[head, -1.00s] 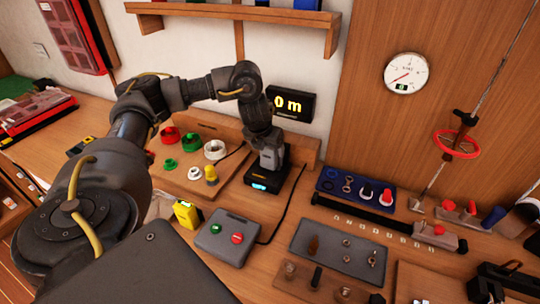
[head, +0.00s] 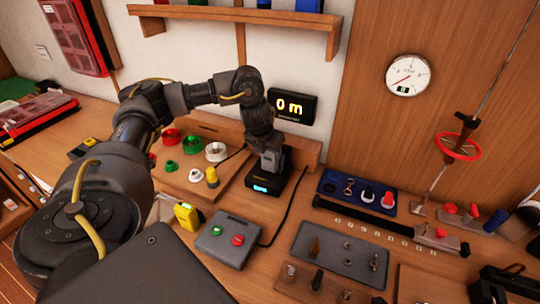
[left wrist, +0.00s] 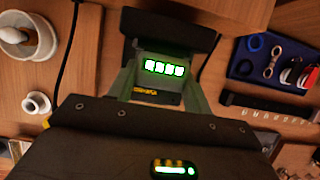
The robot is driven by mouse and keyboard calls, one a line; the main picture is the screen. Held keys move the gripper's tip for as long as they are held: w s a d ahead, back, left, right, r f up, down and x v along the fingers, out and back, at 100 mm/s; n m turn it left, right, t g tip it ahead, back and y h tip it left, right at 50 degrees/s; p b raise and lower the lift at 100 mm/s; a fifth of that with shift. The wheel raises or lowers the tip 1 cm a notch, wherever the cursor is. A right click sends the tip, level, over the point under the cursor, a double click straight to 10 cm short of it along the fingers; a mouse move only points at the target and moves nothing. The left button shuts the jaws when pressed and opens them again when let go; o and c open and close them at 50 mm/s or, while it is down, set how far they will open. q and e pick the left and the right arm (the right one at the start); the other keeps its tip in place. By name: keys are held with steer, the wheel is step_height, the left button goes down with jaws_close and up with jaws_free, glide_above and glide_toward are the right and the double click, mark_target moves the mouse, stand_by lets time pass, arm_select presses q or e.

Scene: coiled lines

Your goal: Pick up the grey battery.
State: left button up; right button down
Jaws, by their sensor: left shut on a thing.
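The grey battery (left wrist: 150,83) shows in the left wrist view, with a row of green lights on its face and a yellow-marked dark strip below. My left gripper (left wrist: 160,92) is shut on it, one finger at each side. In the head view my left gripper (head: 271,160) points down at the black dock (head: 268,184), which has a lit blue display. The battery is mostly hidden there by the gripper, and I cannot tell whether it is seated in or just clear of the dock. My right gripper is not in view.
A grey button box (head: 226,238) and a yellow device (head: 188,215) stand in front and left. A board with coloured knobs (head: 203,185) lies left of the dock. A blue tray (head: 330,187) and grey tray (head: 318,256) lie right. A black cable runs beside the dock.

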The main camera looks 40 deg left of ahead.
arm_select(q)
steer(key=shift+r, duration=0.15)
step_height(320, 180, up, 8)
steer(key=p, duration=0.2)
steer(key=shift+p, duration=0.4)
steer(key=shift+r, duration=0.9)
steer(key=shift+p, duration=0.3)
steer(key=shift+d, duration=0.1)
